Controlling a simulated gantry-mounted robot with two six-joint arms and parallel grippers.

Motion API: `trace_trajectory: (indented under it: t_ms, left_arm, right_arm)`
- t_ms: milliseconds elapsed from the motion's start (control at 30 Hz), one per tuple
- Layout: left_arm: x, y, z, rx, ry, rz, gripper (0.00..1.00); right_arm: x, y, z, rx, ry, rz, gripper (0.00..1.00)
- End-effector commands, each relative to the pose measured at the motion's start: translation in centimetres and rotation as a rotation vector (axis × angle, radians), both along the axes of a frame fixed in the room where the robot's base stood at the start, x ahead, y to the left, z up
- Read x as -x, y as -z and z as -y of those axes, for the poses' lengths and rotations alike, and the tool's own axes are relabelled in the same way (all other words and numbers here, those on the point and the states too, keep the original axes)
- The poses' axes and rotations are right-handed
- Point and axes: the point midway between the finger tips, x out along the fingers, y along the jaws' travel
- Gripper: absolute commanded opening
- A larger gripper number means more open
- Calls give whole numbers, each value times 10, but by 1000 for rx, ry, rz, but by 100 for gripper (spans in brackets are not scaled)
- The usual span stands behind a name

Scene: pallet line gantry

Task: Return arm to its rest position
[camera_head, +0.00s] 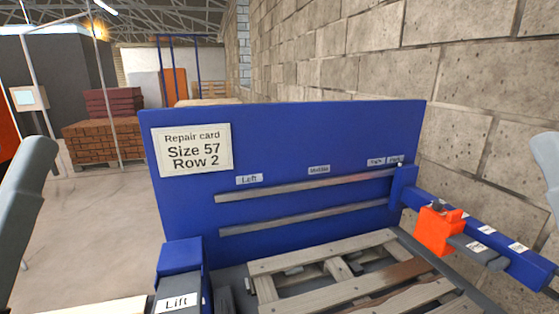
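My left arm shows only as a grey link at the left edge, and my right arm only as a grey link at the right edge. Both grippers are out of the picture, so their fingers and anything in them are hidden. A wooden pallet (330,287) lies in front of the blue back panel (290,130), cut off by the bottom edge. One of its boards is darker brown.
An orange block (437,231) sits on a blue beam (520,262) at right. A box labelled "Lift" (178,302) stands at lower left. A block wall rises behind.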

Motion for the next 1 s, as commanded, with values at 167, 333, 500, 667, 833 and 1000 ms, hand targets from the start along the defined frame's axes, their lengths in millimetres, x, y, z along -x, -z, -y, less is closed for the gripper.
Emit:
trace_trajectory:
  t_ms: [167,333,500,667,833,1000]
  left_arm:
    - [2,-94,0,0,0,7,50]
    - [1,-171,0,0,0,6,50]
    - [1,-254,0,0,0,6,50]
    - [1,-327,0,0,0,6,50]
    - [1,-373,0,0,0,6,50]
    - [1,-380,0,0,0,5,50]
  right_arm:
    - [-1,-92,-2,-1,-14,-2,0]
    - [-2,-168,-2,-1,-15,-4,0]
    - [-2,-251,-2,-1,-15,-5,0]
    - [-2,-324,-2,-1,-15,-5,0]
    - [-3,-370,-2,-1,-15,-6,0]
    - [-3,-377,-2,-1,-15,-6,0]
